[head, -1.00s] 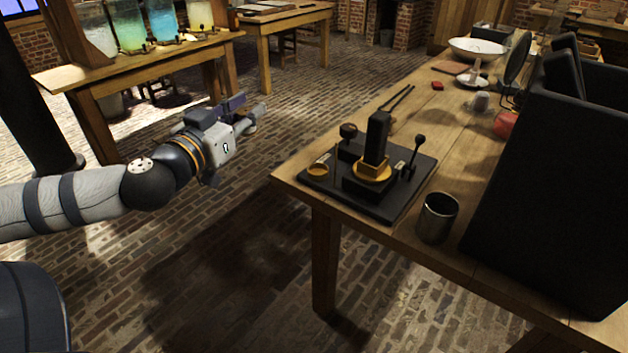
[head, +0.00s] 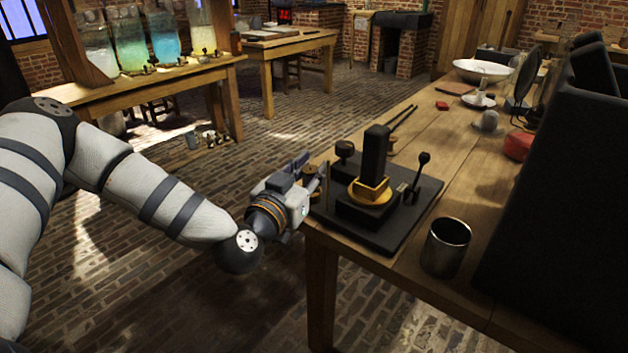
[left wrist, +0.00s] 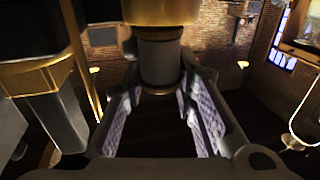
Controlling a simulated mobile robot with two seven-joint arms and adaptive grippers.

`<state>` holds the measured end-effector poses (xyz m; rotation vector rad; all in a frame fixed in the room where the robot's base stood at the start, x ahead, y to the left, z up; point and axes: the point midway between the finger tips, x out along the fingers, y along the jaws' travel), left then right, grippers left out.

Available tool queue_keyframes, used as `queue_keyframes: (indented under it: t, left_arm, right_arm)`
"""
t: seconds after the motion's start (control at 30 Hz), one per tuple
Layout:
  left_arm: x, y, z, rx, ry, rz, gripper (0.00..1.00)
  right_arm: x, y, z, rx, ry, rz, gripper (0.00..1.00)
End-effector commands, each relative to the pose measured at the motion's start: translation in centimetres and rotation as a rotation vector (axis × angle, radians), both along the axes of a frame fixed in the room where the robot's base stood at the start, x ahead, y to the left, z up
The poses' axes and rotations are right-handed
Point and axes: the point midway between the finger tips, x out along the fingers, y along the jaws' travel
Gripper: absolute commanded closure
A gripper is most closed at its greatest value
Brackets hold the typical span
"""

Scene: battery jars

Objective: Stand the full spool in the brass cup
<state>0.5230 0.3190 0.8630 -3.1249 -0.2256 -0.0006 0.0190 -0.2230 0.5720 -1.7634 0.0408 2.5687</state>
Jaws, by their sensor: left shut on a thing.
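My left gripper (head: 316,180) is at the left edge of the table, beside the black base (head: 405,222). In the left wrist view its fingers (left wrist: 162,105) are shut on a dark grey cylinder, which looks like the spool (left wrist: 160,62). A wide brass band (left wrist: 160,12) shows above it; I cannot tell whether that is part of the spool or the cup. In the head view the gripper covers the base's left corner, and no separate brass cup shows there. My right gripper is not in view.
A dark lever with a knob (head: 423,160) and a black round knob (head: 345,149) stand on the base. A metal beaker (head: 446,250) stands in front of it. A tall black panel (head: 560,210) blocks the right side.

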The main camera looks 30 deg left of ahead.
Motion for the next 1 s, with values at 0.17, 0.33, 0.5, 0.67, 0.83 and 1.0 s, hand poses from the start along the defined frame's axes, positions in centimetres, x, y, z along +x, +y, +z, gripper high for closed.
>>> queue_keyframes:
  t: [0.17,0.33,0.5,0.67,0.83,1.0]
  left_arm:
    - [0.0,0.0,-1.5,-0.001,0.000,0.000,0.93]
    - [0.0,0.0,-1.6,0.000,0.000,0.000,0.93]
    - [0.0,0.0,-1.8,0.000,0.000,0.000,0.66]
    - [0.0,0.0,-1.8,0.000,0.000,0.000,0.66]
    - [-0.1,0.1,-1.2,-0.002,-0.003,0.000,0.66]
    - [-3.0,-0.4,-1.2,-0.001,0.001,-0.001,0.66]
  right_arm:
    - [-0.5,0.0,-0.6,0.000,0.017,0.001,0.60]
    - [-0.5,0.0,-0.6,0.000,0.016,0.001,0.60]
    - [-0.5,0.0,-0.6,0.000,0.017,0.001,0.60]
    - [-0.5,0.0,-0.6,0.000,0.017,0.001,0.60]
    - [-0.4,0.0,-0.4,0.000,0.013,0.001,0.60]
    - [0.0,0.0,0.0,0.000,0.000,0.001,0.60]
